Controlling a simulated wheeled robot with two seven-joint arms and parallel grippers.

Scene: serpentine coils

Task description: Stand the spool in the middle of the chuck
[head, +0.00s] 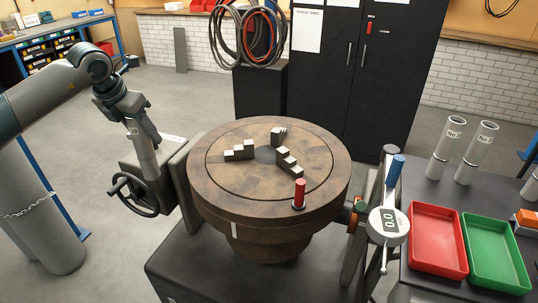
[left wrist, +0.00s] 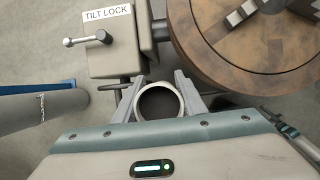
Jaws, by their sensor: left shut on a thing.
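The chuck (head: 225,177) is a round, brown, worn-looking table with three grey stepped jaws around a dark centre; part of it shows at the upper right in the left wrist view (left wrist: 230,62). My left gripper (head: 137,116) is to the left of the chuck, above the handwheel. It is shut on the spool (head: 147,155), a grey tube hanging below it, close to upright with a slight tilt. In the left wrist view the spool's round open end (left wrist: 160,87) sits between both fingers. My right gripper is not in view.
A red peg (head: 299,190) stands on the chuck's front rim. A handwheel (head: 126,193) is left of it, a gauge reading 0.0 (head: 389,224) right. Two grey tubes (head: 446,145) (head: 478,150), a red tray (head: 438,240) and a green tray (head: 497,254) are at the right.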

